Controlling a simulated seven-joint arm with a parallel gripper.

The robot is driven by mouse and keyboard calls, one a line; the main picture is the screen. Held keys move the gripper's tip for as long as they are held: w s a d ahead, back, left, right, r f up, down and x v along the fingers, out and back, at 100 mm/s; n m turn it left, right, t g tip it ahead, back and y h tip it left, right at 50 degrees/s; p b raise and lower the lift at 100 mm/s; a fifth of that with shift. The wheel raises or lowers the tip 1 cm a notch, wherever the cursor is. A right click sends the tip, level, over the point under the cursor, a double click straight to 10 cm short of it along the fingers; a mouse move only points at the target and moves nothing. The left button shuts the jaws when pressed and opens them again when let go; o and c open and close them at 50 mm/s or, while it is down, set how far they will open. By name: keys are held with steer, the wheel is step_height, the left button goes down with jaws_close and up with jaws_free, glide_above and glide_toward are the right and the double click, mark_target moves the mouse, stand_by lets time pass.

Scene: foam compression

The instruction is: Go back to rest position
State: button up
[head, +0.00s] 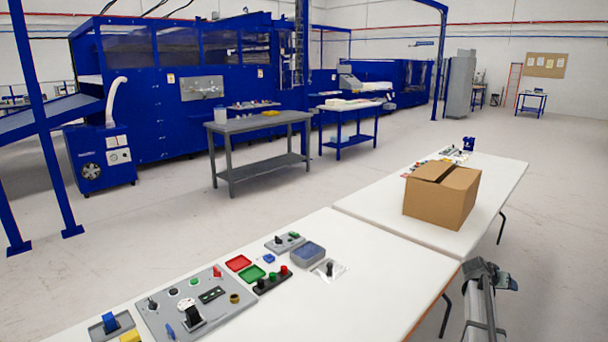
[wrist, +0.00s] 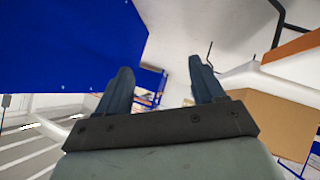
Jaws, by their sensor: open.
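My gripper (wrist: 160,66) shows in the wrist view with its two dark fingers spread apart. The gap between them is empty, and neither finger touches anything. In the head view, a grey jointed part (head: 485,300), which looks like my arm, stands at the lower right beside the near edge of the white tables. I cannot make out the fingers there. A control panel (head: 228,285) with switches and knobs lies on the nearer white table (head: 375,255).
A closed cardboard box (head: 442,196) sits on the farther white table (head: 508,180); a brown box side (wrist: 275,115) shows in the wrist view. Small trays and buttons lie around the panel. A grey workbench (head: 258,124) and blue machines stand behind. The floor between is clear.

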steer(key=s+f, duration=0.7)
steer(key=f, duration=0.2)
steer(key=s+a+f+n+g+y, duration=0.25)
steer(key=s+a+f, duration=0.45)
steer(key=a+f, duration=0.5)
steer(key=s+a+f+n+g+y, duration=0.1)
steer(key=s+a+f+g+y, duration=0.15)
steer(key=s+a+f, duration=0.65)
steer(key=s+a+f+n+g+y, duration=0.1)
steer(key=s+a+f+y, duration=0.1)
steer(key=s+a+f, duration=0.55)
steer(key=s+a+f+n+g+y, duration=0.1)
steer(key=s+a+f, duration=0.3)
steer(key=a, duration=0.6)
steer(key=s+a+g, duration=0.1)
steer(key=s+a, duration=0.2)
steer(key=s, duration=0.3)
steer(key=s+a+n+g+y, duration=0.1)
steer(key=s+a, duration=0.2)
steer(key=s, duration=0.3)
steer(key=s+a+g+y, duration=0.1)
steer(key=s+a, duration=0.2)
steer(key=s, duration=0.4)
steer(key=shift+a+f+g, duration=0.2)
steer(key=shift+a+g, duration=0.2)
steer(key=shift+n, duration=0.25)
steer(key=shift+c, duration=0.4)
